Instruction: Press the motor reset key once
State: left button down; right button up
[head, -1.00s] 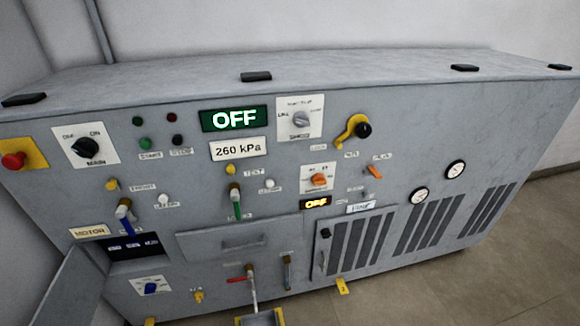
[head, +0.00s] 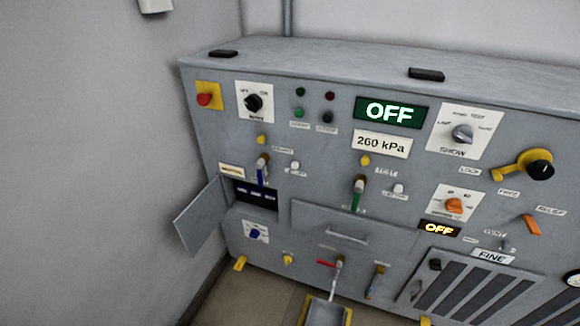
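A yellowish label that seems to read MOTOR (head: 231,170) sits on the left part of the grey machine's front (head: 300,225). Beside and below it is a dark recess (head: 257,194) with a row of small dark keys bearing pale markings too small to read. I cannot tell which one is the reset key. The recess's grey flap (head: 202,217) stands open to the left. A blue-handled lever (head: 261,168) hangs just above and partly in front of the recess. Neither of my grippers is in view.
A red button on yellow (head: 204,100), a black MAIN knob (head: 254,102) and a green OFF display (head: 390,112) are higher up. Below the recess is a blue knob (head: 254,233). A metal tray (head: 325,313) juts out at the bottom. Bare floor shows at lower left.

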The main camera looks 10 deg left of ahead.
aim_at(240, 187)
jog(key=i+u, duration=0.1)
jog(key=u, duration=0.25)
jog(key=i+u, duration=0.15)
jog(key=u, duration=0.25)
